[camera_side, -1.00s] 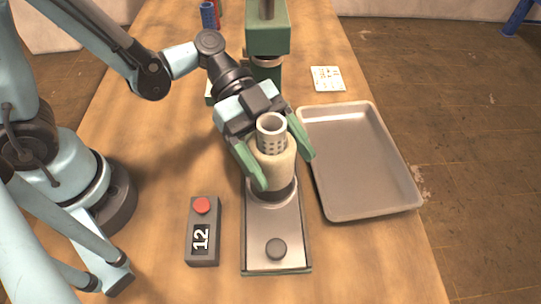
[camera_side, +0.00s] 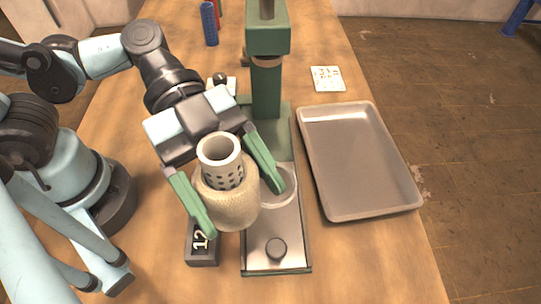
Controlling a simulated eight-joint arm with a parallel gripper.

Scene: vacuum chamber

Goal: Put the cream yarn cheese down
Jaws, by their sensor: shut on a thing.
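The cream yarn cheese (camera_side: 227,200) is wound on a pale perforated tube (camera_side: 220,153) that sticks out of its top. My gripper (camera_side: 238,208) is shut on it, with one green finger on each side. The cheese looks raised above the table, in front of the green press-like machine (camera_side: 267,90) and left of its plate. A pale round ring (camera_side: 283,187) shows on the machine's plate, partly behind the right finger.
An empty grey metal tray (camera_side: 360,165) lies to the right of the machine. A small printed card (camera_side: 328,79) and a blue cylinder (camera_side: 209,23) lie farther back. The front right of the table is clear.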

